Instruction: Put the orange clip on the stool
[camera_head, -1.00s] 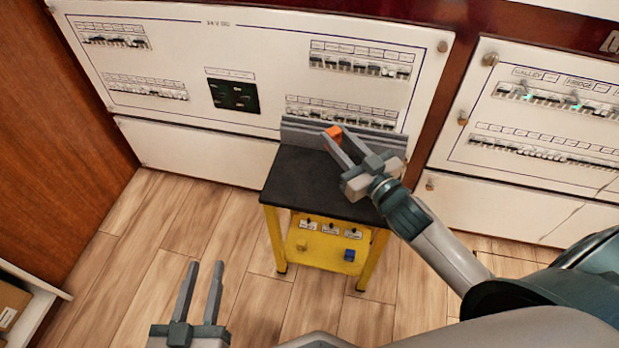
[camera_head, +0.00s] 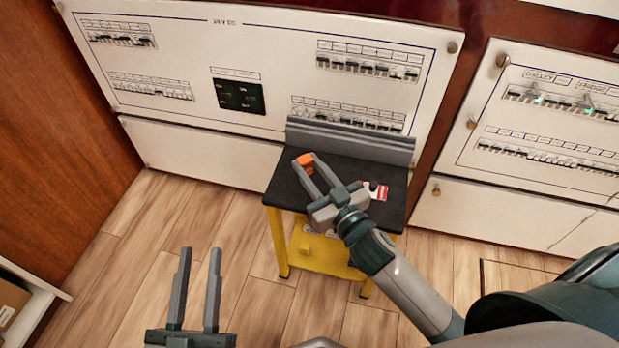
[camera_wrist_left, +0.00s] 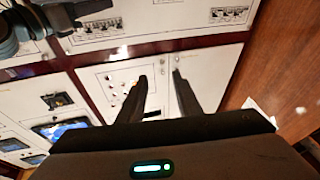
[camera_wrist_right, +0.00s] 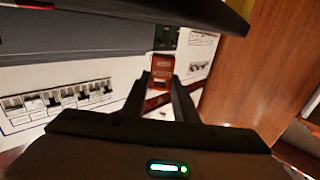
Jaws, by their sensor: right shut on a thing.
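The orange clip (camera_head: 304,161) is between the fingertips of my right gripper (camera_head: 309,164), which is shut on it. The clip also shows between the fingers in the right wrist view (camera_wrist_right: 160,74). In the head view the clip overlaps the left part of the stool's black top (camera_head: 287,188); I cannot tell its exact height above it. The stool has yellow legs and a grey raised back (camera_head: 350,143). My left gripper (camera_head: 200,252) is open and empty over the floor, left of and nearer than the stool.
A red and white label (camera_head: 376,191) lies on the stool top, right of my right gripper. White breaker panels (camera_head: 190,60) stand behind the stool, with another (camera_head: 480,180) at right. Wooden floor (camera_head: 170,215) is clear on the left.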

